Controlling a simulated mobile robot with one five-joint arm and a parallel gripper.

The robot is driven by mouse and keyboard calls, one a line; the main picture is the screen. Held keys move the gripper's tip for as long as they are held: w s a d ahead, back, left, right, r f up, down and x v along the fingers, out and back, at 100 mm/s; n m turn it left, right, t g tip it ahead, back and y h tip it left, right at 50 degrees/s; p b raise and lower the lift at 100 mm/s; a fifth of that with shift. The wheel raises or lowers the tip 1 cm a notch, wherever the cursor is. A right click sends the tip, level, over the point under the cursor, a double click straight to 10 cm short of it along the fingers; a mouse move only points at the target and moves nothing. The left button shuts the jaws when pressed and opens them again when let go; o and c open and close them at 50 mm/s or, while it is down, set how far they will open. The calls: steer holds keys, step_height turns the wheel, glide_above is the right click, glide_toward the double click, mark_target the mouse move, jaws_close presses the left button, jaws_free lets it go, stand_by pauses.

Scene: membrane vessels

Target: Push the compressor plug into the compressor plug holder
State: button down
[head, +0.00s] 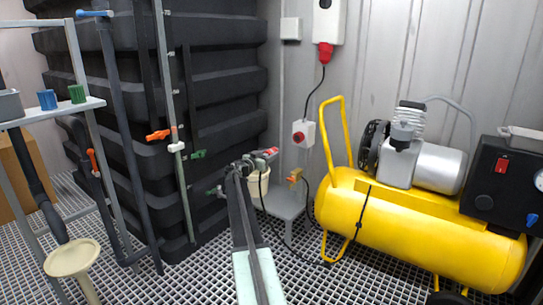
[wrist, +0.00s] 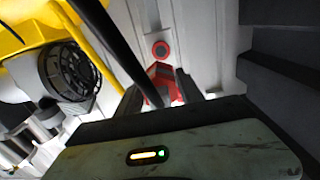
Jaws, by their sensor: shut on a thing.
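My gripper (head: 255,162) is at the end of my arm, left of the white wall box in the head view. In the wrist view my gripper (wrist: 160,92) is shut on a red plug (wrist: 166,78), which also shows in the head view (head: 271,152). A black cable (wrist: 122,48) crosses in front of the plug. The likely plug holder is the white wall box with a round red face (head: 303,133). In the wrist view the red face (wrist: 160,49) appears beyond the plug, apparently apart from it. Part of the plug is hidden by the fingers and cable.
The yellow compressor (head: 420,225) stands on the grating at right. A black ribbed tank (head: 225,95) and pipes with valves fill the left. A pale bucket (head: 258,185) and a grey stand (head: 285,203) are below my gripper. A white wall box (head: 329,18) hangs above.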

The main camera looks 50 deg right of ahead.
steer(key=shift+w+a, duration=0.1)
steer(key=shift+w, duration=0.15)
steer(key=s+d+f+n+b, duration=0.1)
steer(key=s+n, duration=0.1)
steer(key=s, duration=2.7)
steer(key=s+d+f+n+b, duration=0.2)
steer(key=s, duration=2.6)
steer(key=s+d+f+n+b, duration=0.1)
steer(key=s+d, duration=0.1)
steer(key=s, duration=2.7)
steer(key=shift+s+d+f+n, duration=0.2)
steer(key=shift+s+n, duration=0.1)
steer(key=shift+n, duration=0.1)
